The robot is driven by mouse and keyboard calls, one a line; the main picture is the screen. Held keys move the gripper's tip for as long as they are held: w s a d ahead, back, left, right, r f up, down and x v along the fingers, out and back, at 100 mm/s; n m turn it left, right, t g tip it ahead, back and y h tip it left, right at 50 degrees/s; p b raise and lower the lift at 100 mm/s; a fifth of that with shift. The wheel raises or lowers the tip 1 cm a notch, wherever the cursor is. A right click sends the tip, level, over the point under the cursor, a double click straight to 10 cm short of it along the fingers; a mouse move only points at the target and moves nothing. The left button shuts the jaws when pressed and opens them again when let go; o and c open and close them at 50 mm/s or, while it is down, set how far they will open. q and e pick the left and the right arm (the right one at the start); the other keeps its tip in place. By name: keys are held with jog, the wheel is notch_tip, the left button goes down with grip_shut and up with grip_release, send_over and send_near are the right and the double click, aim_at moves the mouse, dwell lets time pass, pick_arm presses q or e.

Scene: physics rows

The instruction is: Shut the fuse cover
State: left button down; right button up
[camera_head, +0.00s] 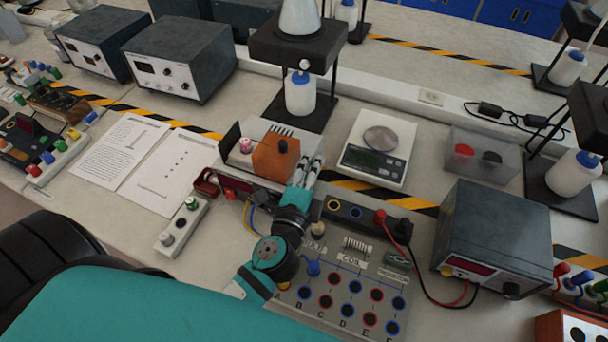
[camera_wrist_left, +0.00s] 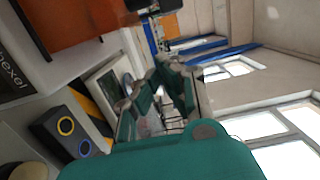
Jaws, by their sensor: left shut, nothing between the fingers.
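An orange panel with a dark round knob (camera_head: 270,160), which looks like the fuse cover, stands raised on top of a small light-grey box (camera_head: 255,131). How far it is tilted is hard to tell. In the left wrist view the orange panel (camera_wrist_left: 75,22) fills the upper left corner. My left gripper (camera_head: 314,163) is shut and empty, just right of the panel. Its fingers also show in the left wrist view (camera_wrist_left: 152,88). Whether they touch the panel or box cannot be told. My right gripper is not in view.
A white scale (camera_head: 378,148) stands right of the gripper. A circuit panel (camera_head: 340,285) with coloured sockets lies in front, and a grey power supply (camera_head: 495,235) stands at right. A stand with a white bottle (camera_head: 300,92) is behind. Papers (camera_head: 165,172) lie flat at left.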

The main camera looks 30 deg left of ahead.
aim_at(259, 151)
pick_arm(q)
jog(key=a, duration=0.3)
jog(key=shift+s+a+p, duration=0.1)
jog(key=shift+a+p, duration=0.15)
jog(key=shift+p, duration=0.1)
jog(key=shift+a, duration=0.45)
jog(key=a, duration=0.8)
jog(key=shift+s+a, duration=0.2)
jog(key=shift+d, duration=0.1)
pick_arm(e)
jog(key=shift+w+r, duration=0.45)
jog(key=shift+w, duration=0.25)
